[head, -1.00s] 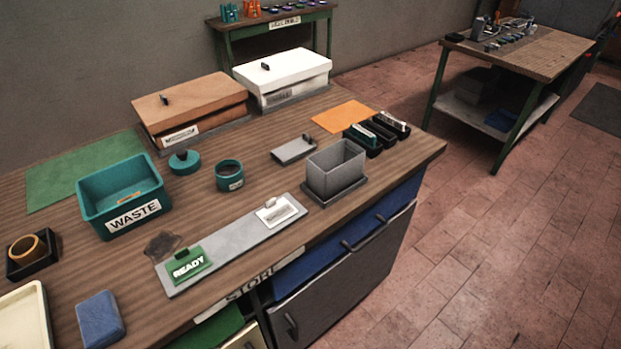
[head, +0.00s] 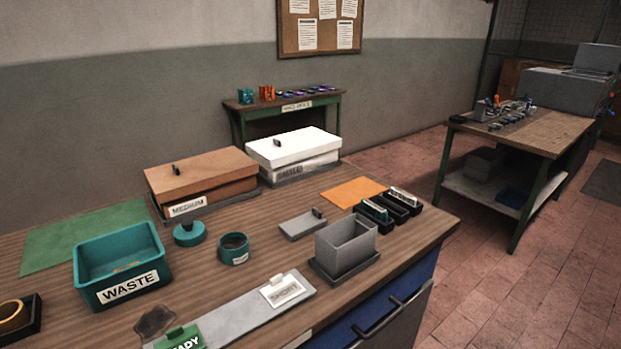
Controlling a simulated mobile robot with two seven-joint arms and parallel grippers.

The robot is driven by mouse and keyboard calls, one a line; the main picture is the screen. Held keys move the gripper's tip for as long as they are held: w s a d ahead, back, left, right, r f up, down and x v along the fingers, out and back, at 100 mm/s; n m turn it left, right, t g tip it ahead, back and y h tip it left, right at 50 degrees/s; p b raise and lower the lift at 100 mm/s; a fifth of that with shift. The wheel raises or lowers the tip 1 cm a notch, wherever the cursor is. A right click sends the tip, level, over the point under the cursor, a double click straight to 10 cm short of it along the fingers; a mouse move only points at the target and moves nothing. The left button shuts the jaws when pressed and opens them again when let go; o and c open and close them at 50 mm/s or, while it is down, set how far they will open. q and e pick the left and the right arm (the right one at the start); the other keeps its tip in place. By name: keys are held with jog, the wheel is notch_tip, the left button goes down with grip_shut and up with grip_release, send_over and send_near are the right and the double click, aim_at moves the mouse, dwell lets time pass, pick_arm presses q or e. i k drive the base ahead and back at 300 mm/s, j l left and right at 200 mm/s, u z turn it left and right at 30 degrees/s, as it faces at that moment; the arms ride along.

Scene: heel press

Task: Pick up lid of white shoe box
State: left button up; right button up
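The white shoe box (head: 301,168) stands at the back of the wooden workbench, right of a brown box. Its white lid (head: 293,147) sits on top, slightly tilted, with a small dark knob (head: 277,142) near its left end. A label on the box front is partly shaded by the lid. Neither of my grippers shows in the head view.
The brown box (head: 200,178) labelled MEDIUM stands close on the left. In front are a teal WASTE bin (head: 122,265), teal round pots, a grey open box (head: 346,244), a small grey lid (head: 302,224) and black holders (head: 400,204). An orange mat (head: 353,192) lies right of the white box.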

aim_at(276, 151)
jog(key=i+l+z, duration=0.1)
jog(key=l, duration=0.3)
jog(key=i+l+z, duration=0.15)
jog(key=l, duration=0.2)
jog(key=i+l+z, duration=0.1)
jog(key=l, duration=0.25)
jog(key=i+l+z, duration=0.75)
jog(key=i, duration=0.15)
jog(key=i+z, duration=0.4)
jog(key=i+u, duration=0.35)
jog(key=i, duration=0.15)
jog(key=i+l+u, duration=0.15)
jog(key=i+u, duration=0.2)
jog(key=i+l+u, duration=0.35)
jog(key=i, duration=0.2)
jog(key=i+j+u, duration=0.2)
jog(key=u, duration=0.2)
jog(key=i+j+u, duration=0.1)
jog(key=i+u, duration=0.6)
jog(key=u, duration=0.15)
jog(key=i+l+u, duration=0.1)
jog(key=i+u, duration=0.2)
jog(key=u, duration=0.15)
